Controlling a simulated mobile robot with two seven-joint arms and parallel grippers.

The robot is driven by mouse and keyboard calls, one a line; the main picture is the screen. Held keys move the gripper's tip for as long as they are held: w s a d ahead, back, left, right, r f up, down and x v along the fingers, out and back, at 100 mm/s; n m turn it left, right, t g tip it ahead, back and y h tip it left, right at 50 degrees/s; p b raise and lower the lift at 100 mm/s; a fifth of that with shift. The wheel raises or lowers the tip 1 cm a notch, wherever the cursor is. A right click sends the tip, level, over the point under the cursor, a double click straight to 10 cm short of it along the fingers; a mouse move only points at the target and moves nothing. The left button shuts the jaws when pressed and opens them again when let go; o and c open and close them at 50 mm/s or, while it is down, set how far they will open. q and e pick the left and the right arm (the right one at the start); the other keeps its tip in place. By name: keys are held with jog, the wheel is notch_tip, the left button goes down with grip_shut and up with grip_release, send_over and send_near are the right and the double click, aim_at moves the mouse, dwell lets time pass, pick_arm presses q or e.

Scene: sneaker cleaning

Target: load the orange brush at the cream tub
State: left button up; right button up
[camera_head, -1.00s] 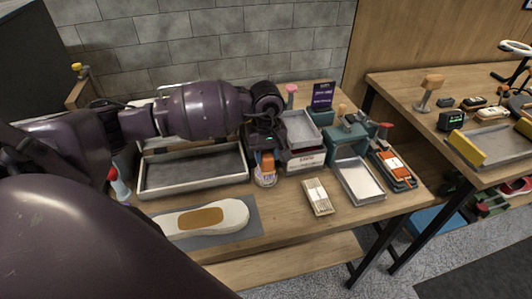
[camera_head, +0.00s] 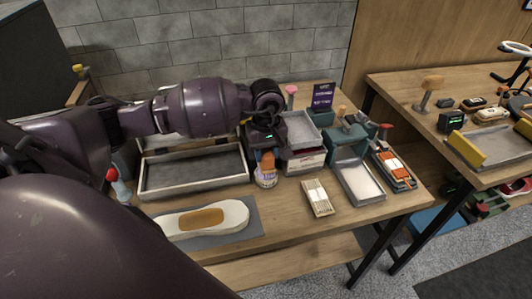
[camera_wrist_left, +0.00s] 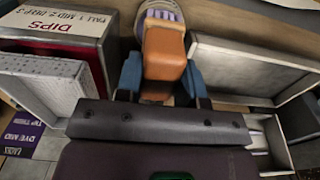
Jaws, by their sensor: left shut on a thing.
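My left gripper (camera_head: 266,150) is shut on the orange brush (camera_head: 268,163), whose block sticks out below the dark gripper body. In the left wrist view, the orange brush (camera_wrist_left: 165,52) sits between the blue fingers of the left gripper (camera_wrist_left: 160,78). The cream tub (camera_head: 265,180), small and round with a white and purple label, stands right below the brush on the table. The tub (camera_wrist_left: 161,12) also shows at the top of the wrist view, partly behind the brush. My right gripper is out of view.
A grey tray (camera_head: 193,176) lies left of the tub. Bare table lies in front of the tub.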

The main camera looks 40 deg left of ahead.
aim_at(266, 151)
pick_arm(q)
jog(key=shift+r+p, duration=0.4)
jog(key=shift+r, duration=0.9)
jog(key=shift+r+p, duration=0.6)
jog(key=shift+r, duration=1.15)
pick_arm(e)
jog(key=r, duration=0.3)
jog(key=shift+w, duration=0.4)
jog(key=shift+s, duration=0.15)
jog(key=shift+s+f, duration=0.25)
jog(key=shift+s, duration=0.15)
